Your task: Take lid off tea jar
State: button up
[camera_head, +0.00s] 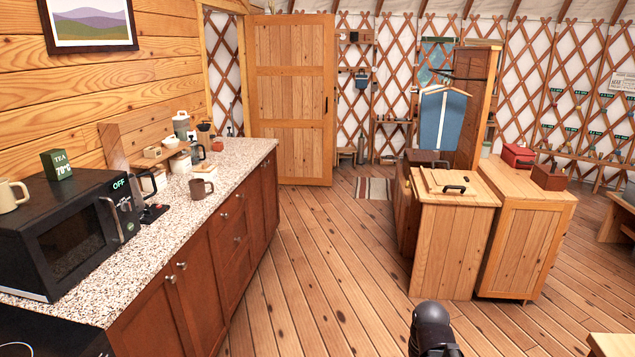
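A small dark green box marked "TEA 70°C" (57,165) stands upright on top of the black microwave (70,225) at the left. No jar is clearly labelled as tea. On the counter by the wall stand a white container (180,162) and a small pale vessel with a wooden-looking top (170,143); I cannot tell whether either is the tea jar. A black rounded part of my arm shows at the bottom edge, right of the middle. My gripper's fingers are not visible.
The speckled counter (125,256) runs along the left wall. A brown mug (201,189) stands near its front edge, and a cream mug (12,195) sits on the microwave. Wooden cabinets (455,245) stand at right. The floor between (320,260) is clear.

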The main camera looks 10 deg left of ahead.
aim_at(204, 168)
jog(key=u, duration=0.25)
jog(key=i, duration=1.55)
jog(key=u, duration=0.35)
jog(key=i, duration=0.85)
jog(key=u, duration=0.35)
jog(key=i, duration=1.4)
jog(key=u, duration=0.25)
